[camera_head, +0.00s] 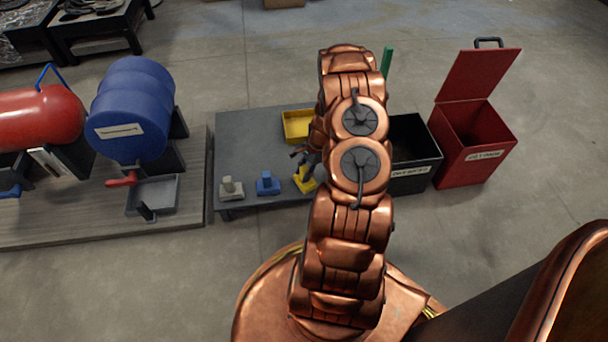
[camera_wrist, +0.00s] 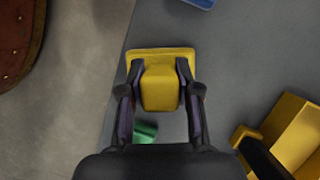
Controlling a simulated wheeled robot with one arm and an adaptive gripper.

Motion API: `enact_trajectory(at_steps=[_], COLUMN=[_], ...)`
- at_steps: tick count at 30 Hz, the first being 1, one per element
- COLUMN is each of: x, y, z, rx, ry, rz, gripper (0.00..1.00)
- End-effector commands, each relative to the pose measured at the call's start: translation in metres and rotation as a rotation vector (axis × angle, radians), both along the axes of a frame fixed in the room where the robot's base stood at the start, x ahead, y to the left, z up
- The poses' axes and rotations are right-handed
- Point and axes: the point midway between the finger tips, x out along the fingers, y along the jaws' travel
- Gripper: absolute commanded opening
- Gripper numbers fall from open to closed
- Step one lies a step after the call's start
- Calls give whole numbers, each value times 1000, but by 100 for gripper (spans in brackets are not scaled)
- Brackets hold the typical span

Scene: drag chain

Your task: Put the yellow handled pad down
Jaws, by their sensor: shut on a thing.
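The yellow handled pad (camera_head: 304,180) is at the front edge of the grey table, partly hidden behind my arm. In the wrist view its block-like handle (camera_wrist: 160,88) stands between the two fingers of my gripper (camera_wrist: 160,70), with the flat yellow base showing beyond. My gripper is shut on the handle, one finger on each side. In the head view my gripper (camera_head: 301,157) is mostly hidden by the arm. I cannot tell whether the pad touches the table or is just above it.
On the grey table (camera_head: 250,140), a blue pad (camera_head: 268,183) and a grey-white pad (camera_head: 231,188) stand left of the yellow one. A yellow tray (camera_head: 297,138) lies behind. A black bin (camera_head: 416,185) and an open red bin (camera_head: 468,165) stand right. A green object (camera_wrist: 145,132) shows below the fingers.

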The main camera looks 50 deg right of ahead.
Motion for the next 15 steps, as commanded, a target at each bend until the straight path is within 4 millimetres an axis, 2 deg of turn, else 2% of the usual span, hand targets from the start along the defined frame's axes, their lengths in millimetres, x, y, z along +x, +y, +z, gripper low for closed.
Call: enact_trajectory(at_steps=[10,11,15], x=[0,0,0], y=[0,0,0], z=[-2,-2,-2], rx=[0,-1,-1], ry=[0,0,0], rz=[1,1,1], gripper=[0,33,48])
